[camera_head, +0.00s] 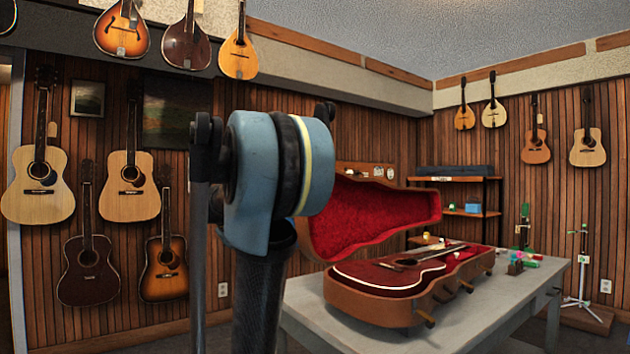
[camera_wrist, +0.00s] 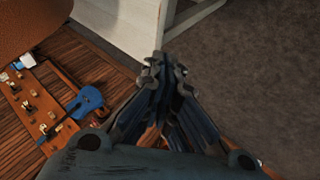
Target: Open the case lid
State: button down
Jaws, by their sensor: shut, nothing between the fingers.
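The brown case (camera_head: 375,308) lies on the table in the head view. Its lid (camera_head: 380,212) stands raised and leans back, showing the red lining. A dark red guitar (camera_head: 385,276) lies in the case. My arm stands in front, left of the case, and hides part of the lid's left end. My gripper (camera_wrist: 166,68) shows in the wrist view with its fingers shut and empty. A curved brown surface (camera_wrist: 42,24) at that view's upper left may be the lid's outside; it is apart from the fingers. In the head view I cannot make out the fingers.
The grey table (camera_head: 450,330) has bare room in front of the case. Small coloured items (camera_head: 520,260) sit at its right end. A shelf (camera_head: 470,212) stands behind. Guitars hang on the walls. A white stand (camera_head: 582,265) is at the right. Grey floor (camera_wrist: 255,70) lies below the gripper.

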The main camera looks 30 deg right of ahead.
jog(key=w+d+r+m+g+h, duration=0.1)
jog(key=w+d+r+g+h, duration=0.4)
jog(key=w+d+r, duration=0.65)
jog(key=w+d+r+g+h, duration=0.3)
jog(key=w+d+r+h, duration=0.5)
jog(key=d+r, duration=0.6)
jog(key=s+d+r+y, duration=0.1)
jog(key=s+d, duration=0.3)
jog(key=d, duration=0.6)
jog(key=shift+s, duration=0.4)
jog(key=shift+d, duration=0.1)
jog(key=s+d+r+m+y, duration=0.1)
jog(key=s+r+m, duration=0.2)
jog(key=s, duration=1)
jog(key=shift+r+m, duration=0.3)
jog(key=shift+m, duration=0.3)
jog(key=shift+w, duration=0.1)
